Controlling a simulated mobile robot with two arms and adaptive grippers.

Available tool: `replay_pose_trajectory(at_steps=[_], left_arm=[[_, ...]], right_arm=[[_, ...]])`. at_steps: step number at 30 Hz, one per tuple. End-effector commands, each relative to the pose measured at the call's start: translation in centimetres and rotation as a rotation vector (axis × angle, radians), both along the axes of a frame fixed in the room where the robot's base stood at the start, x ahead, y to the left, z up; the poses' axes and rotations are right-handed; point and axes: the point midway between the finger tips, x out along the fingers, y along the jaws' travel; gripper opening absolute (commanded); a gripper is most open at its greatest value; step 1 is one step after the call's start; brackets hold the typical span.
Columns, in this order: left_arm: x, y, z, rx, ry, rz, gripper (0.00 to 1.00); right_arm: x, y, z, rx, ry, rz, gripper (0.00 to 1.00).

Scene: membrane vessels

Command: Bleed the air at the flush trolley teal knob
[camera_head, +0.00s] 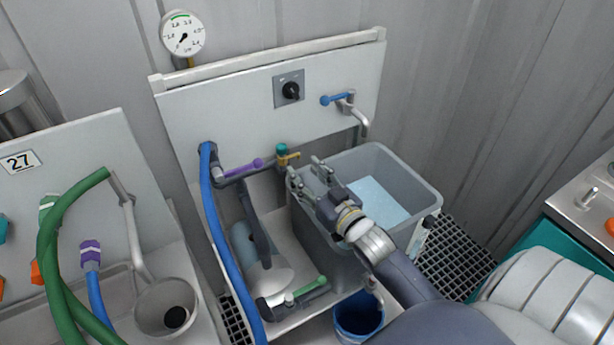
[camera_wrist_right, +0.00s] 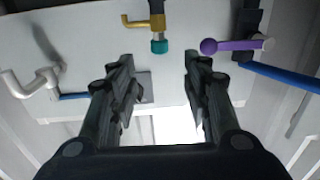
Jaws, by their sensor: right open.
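The teal knob (camera_head: 281,149) sits on top of a small brass bleed valve (camera_head: 290,158) with a side spout, on the pipe of the flush trolley (camera_head: 240,110). In the right wrist view, the teal knob (camera_wrist_right: 160,46) shows beyond the fingertips, roughly between them, below the brass body (camera_wrist_right: 143,23). My right gripper (camera_head: 305,168) is open and empty, just right of and slightly below the valve in the head view; no contact shows. The wrist view shows its two fingers (camera_wrist_right: 158,62) apart. My left gripper is out of view.
A purple lever (camera_head: 243,167) is left of the valve; a blue lever (camera_head: 335,98) and bent spout are to its right. A grey tank (camera_head: 428,186) with pale liquid stands under my right arm. A blue bucket (camera_head: 359,322) and blue hose (camera_head: 217,240) are nearby.

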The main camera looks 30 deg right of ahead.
Motion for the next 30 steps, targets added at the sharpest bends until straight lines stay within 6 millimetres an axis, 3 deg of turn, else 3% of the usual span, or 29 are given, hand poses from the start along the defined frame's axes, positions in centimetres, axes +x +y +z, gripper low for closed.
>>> replay_pose_trajectory(at_steps=[11, 30], left_arm=[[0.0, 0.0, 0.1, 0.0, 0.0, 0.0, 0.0], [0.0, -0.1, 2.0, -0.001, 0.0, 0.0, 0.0]], right_arm=[[0.1, 0.1, 0.0, 0.004, 0.001, -0.004, 0.45], [1.5, 1.6, 0.1, 0.005, 0.003, -0.141, 0.45]])
